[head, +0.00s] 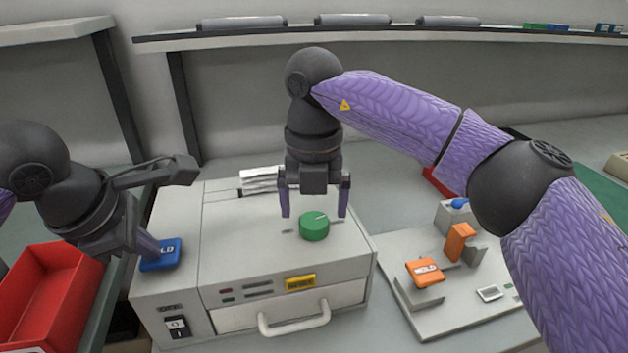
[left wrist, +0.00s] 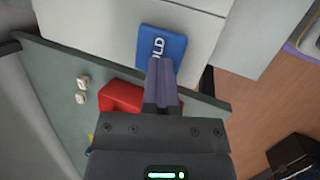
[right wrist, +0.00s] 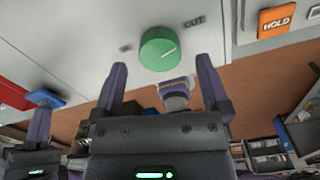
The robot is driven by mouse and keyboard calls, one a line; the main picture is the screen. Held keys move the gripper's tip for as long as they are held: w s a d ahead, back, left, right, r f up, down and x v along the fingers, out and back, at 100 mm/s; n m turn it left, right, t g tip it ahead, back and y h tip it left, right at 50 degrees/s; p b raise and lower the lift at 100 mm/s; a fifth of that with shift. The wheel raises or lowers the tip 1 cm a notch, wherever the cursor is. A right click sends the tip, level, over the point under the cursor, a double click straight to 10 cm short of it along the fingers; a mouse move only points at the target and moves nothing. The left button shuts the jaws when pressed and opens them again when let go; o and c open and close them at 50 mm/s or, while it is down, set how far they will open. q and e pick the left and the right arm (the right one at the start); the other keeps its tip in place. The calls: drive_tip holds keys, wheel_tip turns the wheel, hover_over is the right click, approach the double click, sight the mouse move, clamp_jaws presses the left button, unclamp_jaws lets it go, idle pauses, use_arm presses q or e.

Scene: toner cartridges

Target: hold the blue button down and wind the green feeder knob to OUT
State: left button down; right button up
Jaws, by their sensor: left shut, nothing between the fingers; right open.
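The blue button (head: 168,252), lettered HOLD, is on the left part of the pale machine's top. It also shows in the left wrist view (left wrist: 172,42). My left gripper (head: 153,249) is shut and empty, its tips over the button's near-left edge; I cannot tell whether it is pressed. The green feeder knob (head: 314,228) stands on the machine's top, with a white mark on it. In the right wrist view the knob (right wrist: 158,50) has its mark slanting right, toward the OUT label (right wrist: 193,21). My right gripper (head: 315,212) is open and empty above the knob, fingers spread either side.
A red bin (head: 50,300) stands left of the machine. To the right, a grey plate (head: 450,310) carries an orange HOLD button (head: 425,272) and an orange block (head: 460,242). A folded white stack (head: 260,180) lies at the machine's back. A shelf (head: 400,32) runs behind.

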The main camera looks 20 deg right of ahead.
wheel_tip(320, 180, up, 10)
idle(0.3)
use_arm(q)
wheel_tip(320, 180, up, 9)
drive_tip(key=p, duration=0.7)
use_arm(e)
wheel_tip(320, 180, up, 8)
hover_over(314, 220)
drive_tip(key=shift+s+r, duration=0.2)
drive_tip(key=shift+s, duration=0.25)
